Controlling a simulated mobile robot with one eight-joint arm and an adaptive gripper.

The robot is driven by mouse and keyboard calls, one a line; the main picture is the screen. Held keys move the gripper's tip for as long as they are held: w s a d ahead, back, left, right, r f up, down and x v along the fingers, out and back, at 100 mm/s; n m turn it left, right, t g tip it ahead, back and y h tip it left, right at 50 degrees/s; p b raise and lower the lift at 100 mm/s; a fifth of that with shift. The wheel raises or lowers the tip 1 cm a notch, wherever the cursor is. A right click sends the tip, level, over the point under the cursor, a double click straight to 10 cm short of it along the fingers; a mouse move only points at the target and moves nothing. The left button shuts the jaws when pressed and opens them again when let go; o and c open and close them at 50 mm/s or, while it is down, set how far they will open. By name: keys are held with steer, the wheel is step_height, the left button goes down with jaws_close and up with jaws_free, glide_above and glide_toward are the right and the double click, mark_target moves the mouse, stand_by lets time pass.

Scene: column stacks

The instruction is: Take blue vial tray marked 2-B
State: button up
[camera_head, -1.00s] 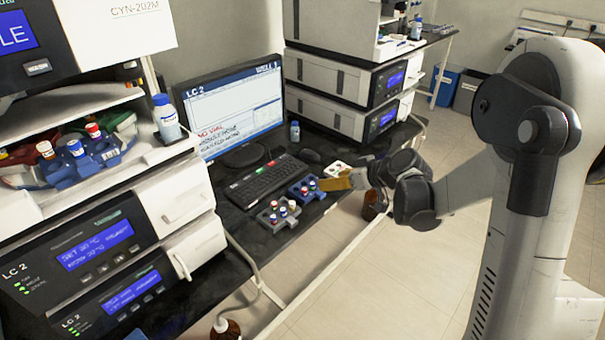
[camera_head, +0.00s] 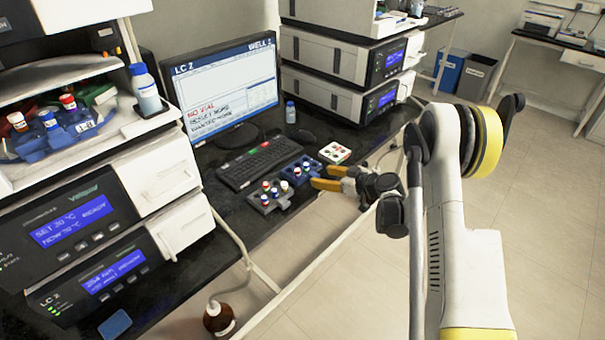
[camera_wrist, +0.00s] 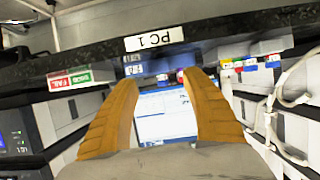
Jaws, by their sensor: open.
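A blue vial tray (camera_head: 299,172) with a few capped vials sits on the dark bench, right of the keyboard; its marking is not readable. A grey vial tray (camera_head: 268,201) stands just in front of it. Another blue tray (camera_head: 62,138) with vials is in the instrument bay at left; its white label is too small to read surely. My gripper (camera_head: 320,176) is open and empty, its orange fingers pointing left at the bench tray, close to its right side. In the wrist view the fingers (camera_wrist: 160,80) are spread, with blue tray parts (camera_wrist: 134,69) beyond them.
The bench edge carries a "PC 1" label (camera_wrist: 154,39), upside down in the wrist view. A keyboard (camera_head: 260,163), monitor (camera_head: 222,92) and white tray (camera_head: 335,153) surround the trays. A brown bottle (camera_head: 218,319) stands low in front. Floor at right is open.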

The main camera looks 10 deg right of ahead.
mark_target(315, 175)
steer(key=b+x, duration=0.2)
steer(key=x, duration=0.3)
steer(key=shift+f, duration=0.15)
steer(key=shift+s, duration=0.1)
jaws_close()
